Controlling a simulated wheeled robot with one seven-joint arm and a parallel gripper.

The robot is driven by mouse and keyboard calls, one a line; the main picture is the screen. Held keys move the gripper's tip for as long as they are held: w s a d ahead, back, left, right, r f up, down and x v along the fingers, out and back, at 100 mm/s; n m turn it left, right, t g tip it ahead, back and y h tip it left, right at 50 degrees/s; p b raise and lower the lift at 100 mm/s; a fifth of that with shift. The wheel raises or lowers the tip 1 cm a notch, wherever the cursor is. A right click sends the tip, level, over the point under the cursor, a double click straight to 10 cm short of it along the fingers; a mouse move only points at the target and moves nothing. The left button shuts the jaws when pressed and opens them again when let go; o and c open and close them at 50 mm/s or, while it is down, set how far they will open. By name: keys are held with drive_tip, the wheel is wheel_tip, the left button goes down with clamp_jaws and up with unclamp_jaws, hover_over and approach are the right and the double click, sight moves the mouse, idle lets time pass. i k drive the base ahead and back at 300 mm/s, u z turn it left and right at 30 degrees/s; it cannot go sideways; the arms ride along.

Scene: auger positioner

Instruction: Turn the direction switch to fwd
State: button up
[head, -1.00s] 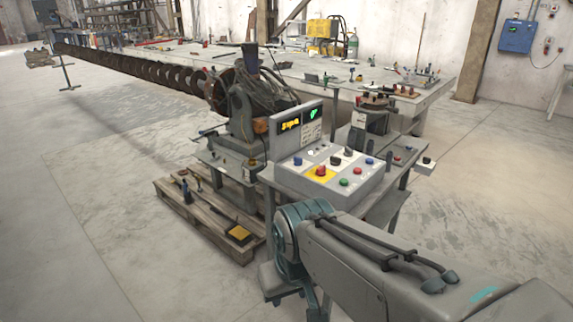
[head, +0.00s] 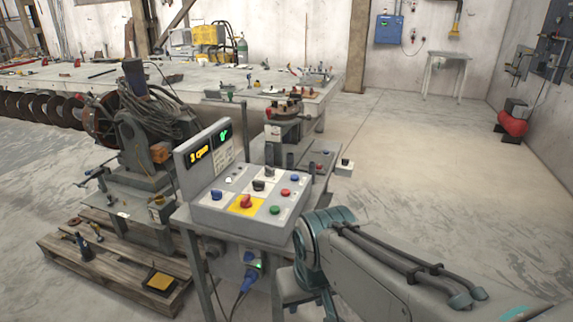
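The control box (head: 225,218) stands on a small metal stand, left of my arm. Its sloped top carries two black knobs, one nearer (head: 258,185) and one farther back (head: 270,171). Their labels are too small to read, so I cannot tell which is the direction switch or where it points. A display panel (head: 208,150) stands upright at the back of the box, with yellow characters and a green arrow-like symbol lit. My arm reaches in from the lower right, its teal joint beside the box's right side. My gripper is not in view.
The top also holds a red mushroom button (head: 246,202) on a yellow plate, plus blue, green and red buttons. Left stands a motor unit (head: 150,135) with the auger on a pallet (head: 115,275). A long table (head: 215,82) lies behind. Open floor lies right.

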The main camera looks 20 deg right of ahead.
sight(258, 185)
drive_tip(key=z, duration=0.15)
drive_tip(key=i, duration=1.25)
drive_tip(key=u, duration=0.65)
